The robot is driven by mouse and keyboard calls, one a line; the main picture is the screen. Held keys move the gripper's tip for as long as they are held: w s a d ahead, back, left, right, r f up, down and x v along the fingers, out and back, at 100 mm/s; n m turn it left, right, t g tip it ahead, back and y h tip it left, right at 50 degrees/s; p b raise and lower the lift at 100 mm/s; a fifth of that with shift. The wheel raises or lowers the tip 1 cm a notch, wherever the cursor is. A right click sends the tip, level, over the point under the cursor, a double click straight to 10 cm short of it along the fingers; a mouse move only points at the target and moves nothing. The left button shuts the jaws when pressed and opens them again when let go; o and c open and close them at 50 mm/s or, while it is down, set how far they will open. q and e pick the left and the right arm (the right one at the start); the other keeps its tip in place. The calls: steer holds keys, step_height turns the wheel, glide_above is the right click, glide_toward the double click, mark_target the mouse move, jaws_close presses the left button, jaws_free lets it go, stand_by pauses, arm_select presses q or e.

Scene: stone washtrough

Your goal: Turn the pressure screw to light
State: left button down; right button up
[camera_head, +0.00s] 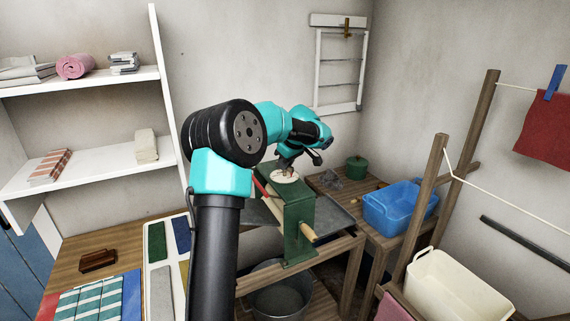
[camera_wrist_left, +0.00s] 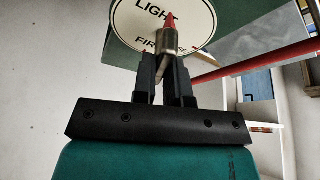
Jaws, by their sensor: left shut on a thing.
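The green wringer (camera_head: 298,215) stands on a wooden bench. A cream round dial (camera_head: 280,178) lies on its top, partly behind my gripper. The pressure screw (camera_wrist_left: 168,42) is a metal knob with a red pointer, whose tip lies over the end of the "LIGHT" word. My left gripper (camera_head: 288,167) reaches down over the dial; its fingers (camera_wrist_left: 166,65) are shut on the screw knob. My right gripper is not in view.
A red bar (camera_wrist_left: 262,60) runs beside the dial. A wooden handle (camera_head: 315,235) sticks out at the wringer's front. A metal tub (camera_head: 280,298) stands below. A blue basin (camera_head: 398,207) and green pot (camera_head: 356,167) are to the right, shelves (camera_head: 80,82) to the left.

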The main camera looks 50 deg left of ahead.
arm_select(q)
steer(key=shift+n+g+h, duration=0.4)
steer(key=shift+n+g, duration=0.4)
steer(key=shift+n, duration=1.5)
steer(key=c, duration=1.2)
jaws_free()
steer(key=shift+o, duration=0.2)
steer(key=shift+w, duration=0.1)
steer(key=v, duration=1.7)
steer(key=shift+d, duration=0.2)
steer(key=shift+w+r, duration=0.1)
steer(key=shift+w, duration=0.05)
